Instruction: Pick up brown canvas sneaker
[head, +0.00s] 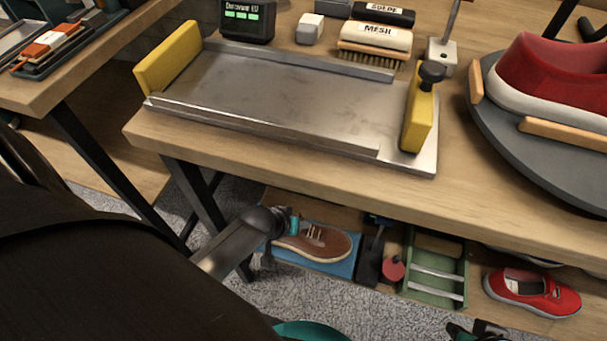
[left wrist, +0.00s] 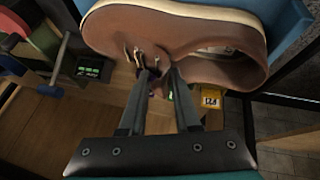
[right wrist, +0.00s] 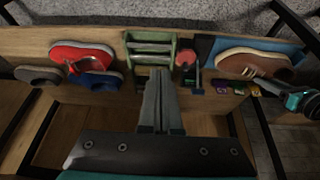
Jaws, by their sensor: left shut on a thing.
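The brown canvas sneaker (head: 318,243), with a pale sole, is at a blue tray (head: 340,268) on the low shelf under the workbench. In the left wrist view the sneaker (left wrist: 180,40) fills the top, and my left gripper (left wrist: 160,72) is shut on its upper near the laces and opening. I cannot tell whether the sole touches the tray. In the right wrist view the sneaker (right wrist: 255,62) is at upper right, with my left arm beside it. My right gripper (right wrist: 160,75) is shut and empty, near the green rack; only part of it shows at the bottom of the head view (head: 478,331).
The low shelf also holds a green rack (head: 435,270), a red disc (head: 393,269) and a red sneaker (head: 532,291). The workbench edge (head: 330,175) hangs above. On the bench are a metal tray (head: 275,105), a brush (head: 375,42) and a red shoe on a round stand (head: 535,135).

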